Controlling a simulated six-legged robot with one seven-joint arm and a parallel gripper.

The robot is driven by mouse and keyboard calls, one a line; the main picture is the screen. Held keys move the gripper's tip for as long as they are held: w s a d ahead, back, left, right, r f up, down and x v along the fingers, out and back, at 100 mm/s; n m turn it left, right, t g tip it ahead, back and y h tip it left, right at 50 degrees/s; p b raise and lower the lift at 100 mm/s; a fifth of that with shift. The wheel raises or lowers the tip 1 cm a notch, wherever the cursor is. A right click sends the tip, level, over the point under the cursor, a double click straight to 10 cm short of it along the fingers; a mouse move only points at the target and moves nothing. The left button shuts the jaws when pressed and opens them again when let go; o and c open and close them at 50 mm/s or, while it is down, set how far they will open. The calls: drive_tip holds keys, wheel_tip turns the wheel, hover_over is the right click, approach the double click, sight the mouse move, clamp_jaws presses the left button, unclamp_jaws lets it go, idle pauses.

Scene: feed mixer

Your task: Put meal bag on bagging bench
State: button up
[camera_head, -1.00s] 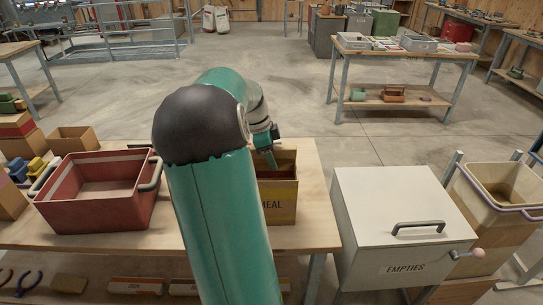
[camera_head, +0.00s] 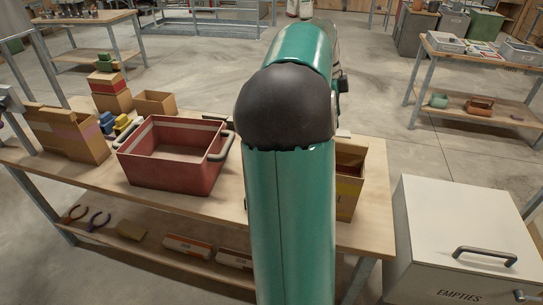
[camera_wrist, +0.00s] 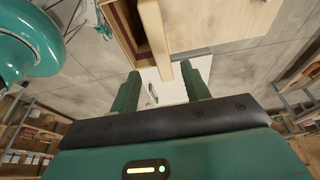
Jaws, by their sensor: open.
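The meal bag (camera_head: 349,190), a stiff brown open-topped container with a yellow band, stands on the right end of a wooden bench (camera_head: 225,205). My arm hides its left part and its lettering in the head view. A brown open container, apparently the same one, shows at the top of the wrist view (camera_wrist: 156,30). My gripper (camera_wrist: 161,72) is open, with a thin brown wall edge reaching toward the gap between its fingers. I cannot tell whether they touch it. My arm hides the gripper in the head view. No label shows which bench is the bagging bench.
A red handled tub (camera_head: 170,180) and a large carton (camera_head: 68,138) stand left of my arm. A white bin marked EMPTIES (camera_head: 465,235) is right of the bench. Another table (camera_head: 485,62) stands at the back right. Open concrete floor lies behind the bench.

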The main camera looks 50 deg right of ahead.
drive_tip(key=w+a+r+n+t, duration=0.15)
drive_tip(key=w+a+n, duration=0.25)
drive_tip(key=a+n, duration=0.55)
drive_tip(key=w+a+f+n+t, duration=0.1)
drive_tip(key=w+a+n+t, duration=0.3)
drive_tip(key=a, duration=1.1)
drive_tip(key=s+a+f+n+t, duration=0.1)
drive_tip(key=s+a+f+n, duration=0.1)
drive_tip(key=a+n, duration=0.6)
drive_tip(key=s+a+f+n+t+y, duration=0.1)
drive_tip(key=s+a+f+n+t, duration=0.1)
drive_tip(key=s+a+n, duration=0.3)
drive_tip(key=a+n, duration=0.4)
drive_tip(key=a, duration=0.6)
drive_tip(key=shift+s+y, duration=0.2)
drive_tip(key=shift+y, duration=0.1)
drive_tip(key=shift+s+d, duration=0.1)
